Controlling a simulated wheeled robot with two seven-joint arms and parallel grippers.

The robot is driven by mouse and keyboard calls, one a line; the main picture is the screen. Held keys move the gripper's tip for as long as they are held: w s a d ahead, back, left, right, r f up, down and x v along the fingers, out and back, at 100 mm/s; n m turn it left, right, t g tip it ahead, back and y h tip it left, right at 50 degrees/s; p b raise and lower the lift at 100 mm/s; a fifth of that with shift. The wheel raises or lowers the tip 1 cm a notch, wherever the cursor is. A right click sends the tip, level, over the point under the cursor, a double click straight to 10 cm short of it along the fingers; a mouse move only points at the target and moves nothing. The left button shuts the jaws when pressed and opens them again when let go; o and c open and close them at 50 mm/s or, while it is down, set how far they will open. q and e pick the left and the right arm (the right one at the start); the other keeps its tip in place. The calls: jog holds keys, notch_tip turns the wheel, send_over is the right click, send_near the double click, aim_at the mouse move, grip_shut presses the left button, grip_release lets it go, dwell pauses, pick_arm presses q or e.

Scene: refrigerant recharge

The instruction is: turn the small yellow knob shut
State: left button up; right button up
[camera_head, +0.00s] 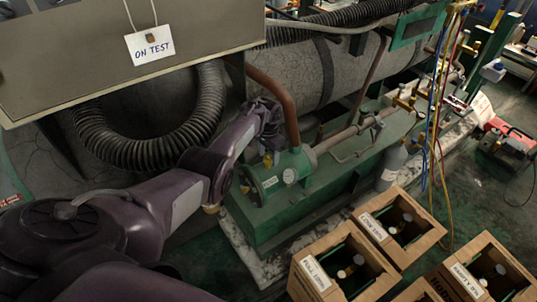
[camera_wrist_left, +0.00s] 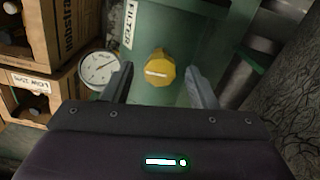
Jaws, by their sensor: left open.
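The small yellow knob (camera_wrist_left: 159,68) sits on the green tank in the left wrist view, with a pale mark across its face. It lies between the two fingers of my open left gripper (camera_wrist_left: 159,80), with a gap on both sides. In the head view, my left gripper (camera_head: 268,137) points down over the green tank (camera_head: 285,205), just above a small yellow piece (camera_head: 267,159) that appears to be the knob. I cannot tell how deep the fingers reach around it. My right gripper is not in view.
A round gauge (camera_wrist_left: 99,69) and a FILTER label (camera_wrist_left: 131,24) are beside the knob. A black ribbed hose (camera_head: 150,150) and an "ON TEST" tag (camera_head: 150,45) are at the left. Coloured hoses (camera_head: 436,120) hang at the right.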

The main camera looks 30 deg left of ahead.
aim_at(269, 157)
pick_arm(q)
notch_tip(269, 157, up, 5)
jog(key=shift+w+f+p, duration=0.1)
jog(key=shift+f+p, duration=0.05)
jog(key=shift+p, duration=0.8)
notch_tip(269, 157, up, 2)
jog(key=shift+r, duration=0.1)
jog(key=shift+r+p, duration=0.3)
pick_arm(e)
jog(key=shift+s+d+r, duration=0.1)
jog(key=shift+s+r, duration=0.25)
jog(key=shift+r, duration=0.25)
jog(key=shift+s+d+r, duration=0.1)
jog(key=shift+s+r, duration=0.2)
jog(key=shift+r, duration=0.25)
